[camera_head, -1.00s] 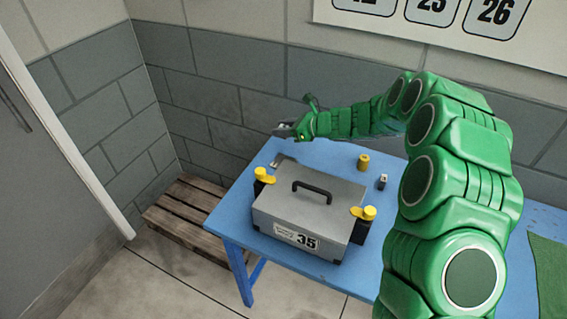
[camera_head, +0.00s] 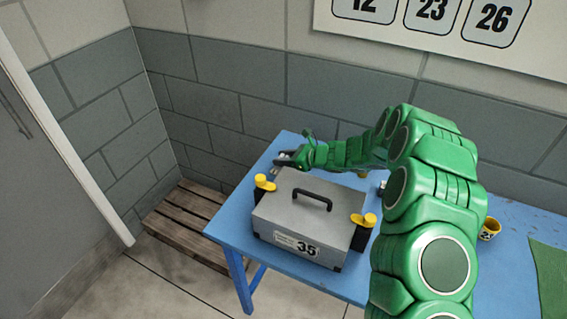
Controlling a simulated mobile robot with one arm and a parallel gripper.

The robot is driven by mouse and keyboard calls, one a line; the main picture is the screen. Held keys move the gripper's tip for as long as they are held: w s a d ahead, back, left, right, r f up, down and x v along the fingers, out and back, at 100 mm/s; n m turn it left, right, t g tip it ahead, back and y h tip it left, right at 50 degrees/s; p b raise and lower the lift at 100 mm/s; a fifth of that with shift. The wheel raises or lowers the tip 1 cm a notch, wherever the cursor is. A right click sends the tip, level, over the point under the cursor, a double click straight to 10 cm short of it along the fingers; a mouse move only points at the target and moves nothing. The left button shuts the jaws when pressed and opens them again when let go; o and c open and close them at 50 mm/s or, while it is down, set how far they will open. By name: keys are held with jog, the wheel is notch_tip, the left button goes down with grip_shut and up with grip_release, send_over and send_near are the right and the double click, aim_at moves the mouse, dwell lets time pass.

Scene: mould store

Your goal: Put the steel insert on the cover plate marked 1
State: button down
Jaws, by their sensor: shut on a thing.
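My gripper (camera_head: 284,159) is low over the back left corner of the blue table, behind the grey case. It is shut on a small grey metal piece, which looks like the steel insert; the fingers hide most of it. I cannot make out a cover plate marked 1. The grey case (camera_head: 288,212) has a black handle and a label reading 35, and stands upright between two yellow-topped black clamps.
The blue table (camera_head: 225,222) has bare strips left and front of the case. A small grey item (camera_head: 382,186) shows beside my arm. A wooden pallet (camera_head: 190,222) is on the floor.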

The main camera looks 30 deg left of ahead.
jog(key=shift+f, duration=1.1)
jog(key=shift+f, duration=0.1)
jog(key=c, duration=0.7)
grip_release()
jog(key=shift+d, duration=0.1)
jog(key=v, duration=1.2)
